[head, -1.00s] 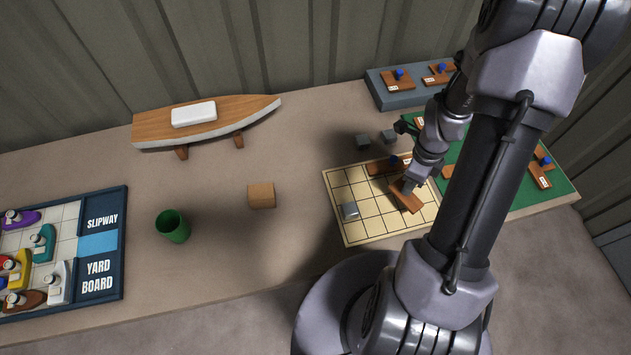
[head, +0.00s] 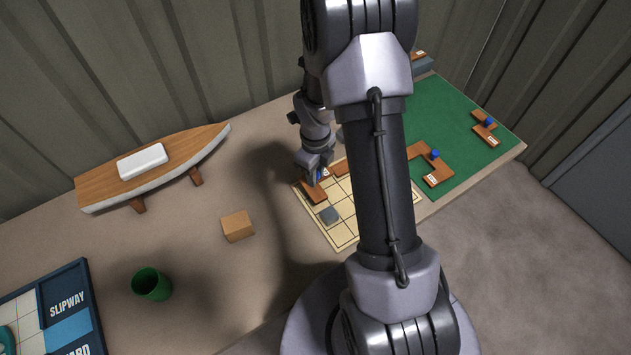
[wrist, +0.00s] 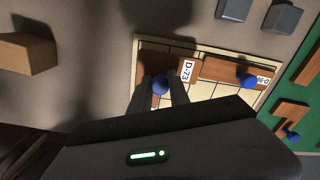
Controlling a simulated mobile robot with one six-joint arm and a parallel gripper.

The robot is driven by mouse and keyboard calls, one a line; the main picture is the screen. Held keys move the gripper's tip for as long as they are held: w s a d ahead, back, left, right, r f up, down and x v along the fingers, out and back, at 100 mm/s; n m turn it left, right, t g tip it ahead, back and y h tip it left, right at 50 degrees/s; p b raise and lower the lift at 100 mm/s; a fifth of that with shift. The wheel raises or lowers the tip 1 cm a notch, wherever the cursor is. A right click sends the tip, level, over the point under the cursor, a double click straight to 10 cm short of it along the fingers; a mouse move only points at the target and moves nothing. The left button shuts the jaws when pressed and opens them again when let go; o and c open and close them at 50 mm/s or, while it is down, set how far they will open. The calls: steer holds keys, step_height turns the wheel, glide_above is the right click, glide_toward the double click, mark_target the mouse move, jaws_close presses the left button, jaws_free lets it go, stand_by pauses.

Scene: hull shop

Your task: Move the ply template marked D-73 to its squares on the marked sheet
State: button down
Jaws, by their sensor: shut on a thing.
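The ply template marked D-73 (wrist: 157,62) is brown, with a white label and a blue knob, in the wrist view. My gripper (wrist: 161,90) is shut on its knob. In the head view the template (head: 313,194) is at the far left corner of the marked sheet (head: 343,236), under my gripper (head: 318,176). I cannot tell whether it touches the sheet. A second brown template (wrist: 225,70) with a blue knob lies on the sheet beside it; its label is hard to read. My arm hides the sheet's right part in the head view.
The green mat (head: 455,115) at right holds other templates. A wooden block (head: 237,226), a green cup (head: 151,284) and a model hull (head: 150,170) stand left.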

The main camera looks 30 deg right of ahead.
steer(key=shift+f+b, duration=0.45)
steer(key=shift+f, duration=1.15)
steer(key=shift+f, duration=0.2)
steer(key=c, duration=1.2)
jaws_free()
steer(key=shift+c, duration=0.2)
